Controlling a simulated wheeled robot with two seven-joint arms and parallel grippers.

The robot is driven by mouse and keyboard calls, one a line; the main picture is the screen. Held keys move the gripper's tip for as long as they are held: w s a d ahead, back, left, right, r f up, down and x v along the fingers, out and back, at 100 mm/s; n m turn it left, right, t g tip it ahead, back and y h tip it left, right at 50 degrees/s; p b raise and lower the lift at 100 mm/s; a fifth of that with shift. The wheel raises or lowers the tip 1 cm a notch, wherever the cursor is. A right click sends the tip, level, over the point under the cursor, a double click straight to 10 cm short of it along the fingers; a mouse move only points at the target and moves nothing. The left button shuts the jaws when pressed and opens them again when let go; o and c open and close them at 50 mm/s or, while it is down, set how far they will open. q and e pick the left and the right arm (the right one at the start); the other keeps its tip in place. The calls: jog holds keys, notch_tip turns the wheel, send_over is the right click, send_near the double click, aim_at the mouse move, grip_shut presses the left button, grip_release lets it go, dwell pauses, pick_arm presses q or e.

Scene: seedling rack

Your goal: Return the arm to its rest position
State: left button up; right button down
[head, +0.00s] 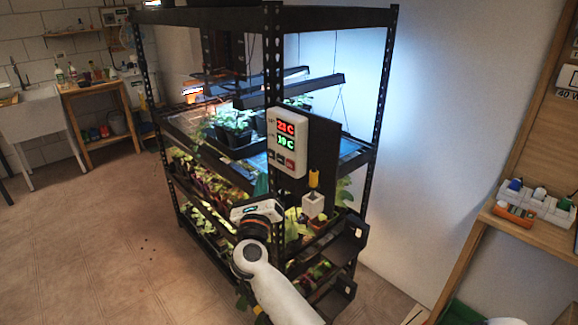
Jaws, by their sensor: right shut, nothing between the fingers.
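My right arm comes in from the bottom middle, and my right gripper (258,209) is at the front of the seedling rack (272,90), near its lower shelves. Its fingers are hard to make out against the dark rack and the leaves. It is shut and I see nothing held in it. A white controller (287,142) with red and green digits, reading about 22 C and 19 C, hangs on the rack's near post just above the gripper. A small white box (313,204) with a yellow item above it is right of the gripper. My left gripper is not in view.
Potted seedlings (232,124) stand under the lamps (290,90) on the upper shelf. Black brackets (347,240) jut from the rack's right side. A wooden shelf unit (540,232) with small bottles is at right.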

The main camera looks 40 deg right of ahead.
dwell(0.4)
jog(key=a+f+n+t+y, duration=0.1)
jog(key=a+f+n+y, duration=0.35)
jog(key=f+n, duration=0.6)
jog(key=a+f+n+t+y, duration=0.1)
jog(key=a+f+n+y, duration=0.2)
jog(key=f+n+y, duration=0.7)
jog(key=s+a+f+n+g, duration=0.2)
jog(key=s+f+n, duration=0.15)
jog(key=f, duration=0.65)
jog(key=s+a+f+n+g, duration=0.1)
jog(key=s+a+f+n, duration=0.2)
jog(key=f, duration=0.7)
jog(key=s+f+n+g, duration=0.5)
jog(key=s+f, duration=0.7)
jog(key=s, duration=0.3)
jog(key=s+f+n+g, duration=0.55)
jog(key=s+f, duration=0.55)
jog(key=s, duration=0.5)
jog(key=s+d+f+n+g, duration=0.1)
jog(key=s+f+n+g, duration=0.2)
jog(key=s, duration=1.1)
jog(key=shift+d+f+n, duration=0.15)
jog(key=shift+d+n, duration=0.05)
jog(key=shift+n, duration=0.35)
